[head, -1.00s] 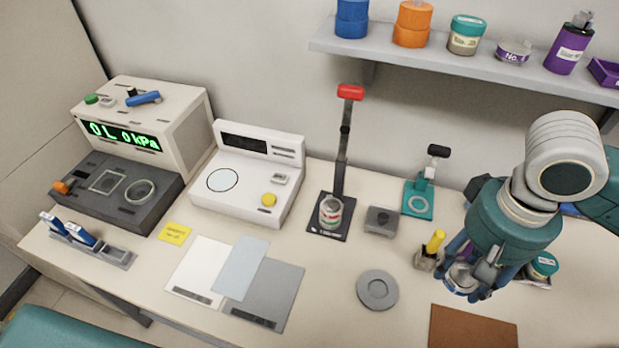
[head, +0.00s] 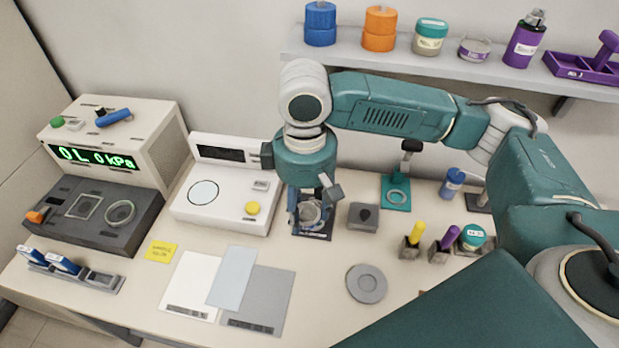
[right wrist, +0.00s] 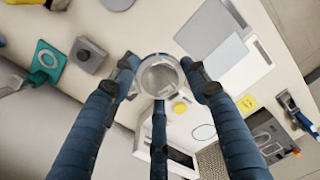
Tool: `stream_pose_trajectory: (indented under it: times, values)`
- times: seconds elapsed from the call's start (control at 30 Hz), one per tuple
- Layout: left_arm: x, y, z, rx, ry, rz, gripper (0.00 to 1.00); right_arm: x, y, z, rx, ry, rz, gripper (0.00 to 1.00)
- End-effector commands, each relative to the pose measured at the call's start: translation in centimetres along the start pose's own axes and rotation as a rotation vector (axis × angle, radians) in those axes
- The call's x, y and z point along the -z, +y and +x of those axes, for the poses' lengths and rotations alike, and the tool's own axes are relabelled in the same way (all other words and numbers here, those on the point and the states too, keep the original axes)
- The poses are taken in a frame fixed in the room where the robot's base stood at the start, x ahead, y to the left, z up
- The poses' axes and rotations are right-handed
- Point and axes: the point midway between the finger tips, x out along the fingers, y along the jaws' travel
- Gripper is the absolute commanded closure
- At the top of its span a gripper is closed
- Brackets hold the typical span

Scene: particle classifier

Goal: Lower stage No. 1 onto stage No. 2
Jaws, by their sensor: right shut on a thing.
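My right gripper (head: 309,204) is shut on a round, clear-centred, metal-rimmed cup, which I take to be stage No. 1 (head: 309,216). It hangs over the black base (head: 323,236) of the red-handled stand. In the right wrist view the cup (right wrist: 160,76) sits between my blue fingers. The labelled round piece seen earlier on the black base, probably stage No. 2, is hidden behind my gripper and the cup. I cannot tell whether the cup touches it. My left gripper is not in view.
The white scale (head: 203,192) is close on the left and a grey block (head: 363,217) close on the right. A grey disc (head: 366,283) lies in front to the right. Sheets (head: 232,277) lie front left. My right arm spans the back right.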

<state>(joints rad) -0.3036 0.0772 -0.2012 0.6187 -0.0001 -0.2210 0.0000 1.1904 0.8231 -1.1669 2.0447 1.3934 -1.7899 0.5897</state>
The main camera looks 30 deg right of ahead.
Motion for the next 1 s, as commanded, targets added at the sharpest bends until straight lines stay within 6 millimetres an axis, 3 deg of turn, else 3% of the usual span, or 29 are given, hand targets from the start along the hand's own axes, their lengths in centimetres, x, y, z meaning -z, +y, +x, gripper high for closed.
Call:
stream_pose_trajectory:
  times: [0.43,1.0]
  values:
    - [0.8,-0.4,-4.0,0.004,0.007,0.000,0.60,4.1,4.4,1.6,0.002,-0.001,-0.677,0.85]
    - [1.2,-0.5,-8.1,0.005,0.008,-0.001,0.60,5.2,10.5,5.9,0.001,0.000,-1.520,0.85]
